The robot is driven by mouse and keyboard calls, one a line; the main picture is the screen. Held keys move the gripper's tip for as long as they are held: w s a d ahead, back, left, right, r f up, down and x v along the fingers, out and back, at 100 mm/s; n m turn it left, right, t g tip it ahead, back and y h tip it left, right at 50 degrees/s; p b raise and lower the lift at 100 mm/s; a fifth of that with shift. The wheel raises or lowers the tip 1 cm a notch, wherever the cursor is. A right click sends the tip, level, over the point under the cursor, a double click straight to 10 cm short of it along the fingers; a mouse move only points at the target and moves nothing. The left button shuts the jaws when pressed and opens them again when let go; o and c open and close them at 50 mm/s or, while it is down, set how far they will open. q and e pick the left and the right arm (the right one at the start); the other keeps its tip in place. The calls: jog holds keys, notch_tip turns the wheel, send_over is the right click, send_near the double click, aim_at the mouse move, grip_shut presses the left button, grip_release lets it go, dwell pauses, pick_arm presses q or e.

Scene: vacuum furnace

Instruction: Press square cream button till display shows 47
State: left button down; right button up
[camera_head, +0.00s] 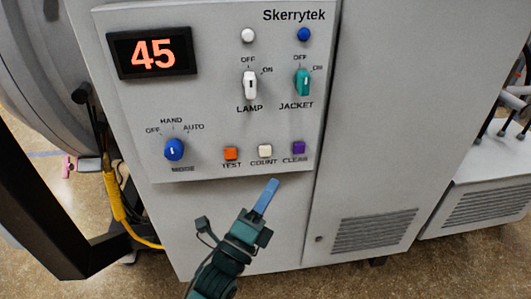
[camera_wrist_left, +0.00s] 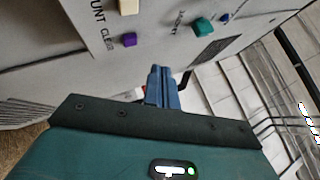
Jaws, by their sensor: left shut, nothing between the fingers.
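The square cream button (camera_head: 265,151) labelled COUNT is on the lower part of the panel, between the orange and purple buttons. It also shows at the top of the left wrist view (camera_wrist_left: 128,6). The display (camera_head: 153,53) reads 45 in red digits. My left gripper (camera_head: 272,184) is shut and empty. In the head view its blue fingertips appear just below the panel's lower edge, below the cream and purple buttons; they do not cover the cream button. In the left wrist view the fingers (camera_wrist_left: 161,72) point towards the panel and appear apart from the buttons. My right gripper is not in view.
The orange TEST button (camera_head: 231,153) and purple CLEAR button (camera_head: 298,148) flank the cream one closely. A blue MODE knob (camera_head: 174,149), white LAMP switch (camera_head: 250,85) and green JACKET switch (camera_head: 302,82) are on the same panel. A yellow cable (camera_head: 115,195) hangs at left.

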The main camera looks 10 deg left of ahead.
pick_arm(q)
jog(key=b, duration=0.2)
send_near(265, 151)
jog(key=w+d+r, duration=0.3)
jog(key=d, duration=0.1)
jog(key=shift+w+r, duration=0.1)
jog(key=shift+w, duration=0.35)
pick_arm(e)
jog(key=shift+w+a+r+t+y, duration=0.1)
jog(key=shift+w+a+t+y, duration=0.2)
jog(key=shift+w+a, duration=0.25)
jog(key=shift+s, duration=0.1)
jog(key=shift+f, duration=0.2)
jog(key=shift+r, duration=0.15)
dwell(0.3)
pick_arm(q)
jog(key=shift+w+a, duration=0.15)
jog(key=shift+w, duration=0.25)
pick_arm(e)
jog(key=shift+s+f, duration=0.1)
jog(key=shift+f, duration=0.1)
